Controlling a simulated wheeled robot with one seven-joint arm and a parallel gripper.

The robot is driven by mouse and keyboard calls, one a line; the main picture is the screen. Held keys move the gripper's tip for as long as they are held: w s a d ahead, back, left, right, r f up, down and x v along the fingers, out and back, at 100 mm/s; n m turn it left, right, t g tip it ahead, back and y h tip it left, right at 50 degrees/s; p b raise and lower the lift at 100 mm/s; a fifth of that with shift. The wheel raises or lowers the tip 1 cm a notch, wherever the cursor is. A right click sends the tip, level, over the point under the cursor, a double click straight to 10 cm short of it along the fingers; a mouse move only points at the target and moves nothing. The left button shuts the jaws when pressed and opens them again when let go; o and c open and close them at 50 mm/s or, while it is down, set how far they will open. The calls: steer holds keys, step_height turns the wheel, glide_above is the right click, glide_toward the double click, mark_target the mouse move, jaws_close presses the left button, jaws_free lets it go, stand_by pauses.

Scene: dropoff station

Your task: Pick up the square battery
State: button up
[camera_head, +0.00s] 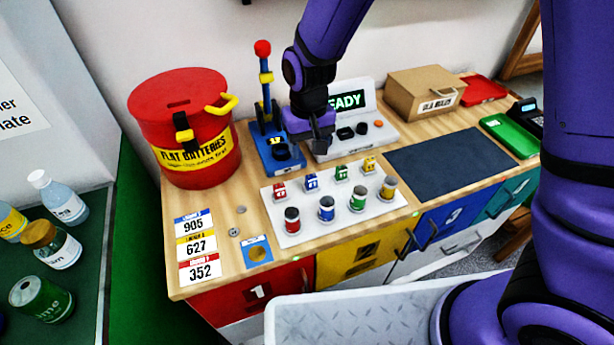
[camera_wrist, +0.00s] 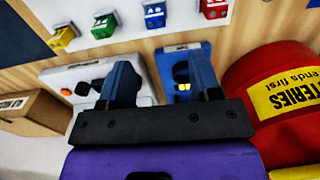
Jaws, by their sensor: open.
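Several square batteries stand in the back row of a white tray (camera_head: 335,223): red (camera_head: 280,191), blue (camera_head: 312,182), green (camera_head: 341,173) and yellow (camera_head: 369,165). In the wrist view they show along the top edge: yellow (camera_wrist: 63,37), green (camera_wrist: 104,26), blue (camera_wrist: 155,14) and red (camera_wrist: 214,8). Round batteries in matching colours stand in the tray's front row. My gripper (camera_head: 320,143) is behind the tray, above the space between the blue lever stand and the white device. In the wrist view my gripper (camera_wrist: 165,80) has its fingers apart with nothing between them.
The blue lever stand (camera_head: 268,150) with a red knob and the white device (camera_head: 375,134) with a READY screen are close to my gripper. A red flat-batteries bin (camera_head: 185,110) is at left. A cardboard box (camera_head: 425,92) is behind. A dark mat (camera_head: 450,165) lies clear at right.

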mark_target(311, 175)
step_height(311, 175, down, 4)
steer(key=shift+f, duration=0.2)
steer(key=shift+s+d+f, duration=0.1)
steer(key=shift+d+f, duration=0.05)
steer(key=shift+f, duration=1.2)
steer(key=shift+s+d+f, duration=0.1)
steer(key=shift+d+f, duration=0.05)
steer(key=shift+f, duration=1.2)
steer(key=shift+c, duration=0.5)
steer(key=c, duration=0.9)
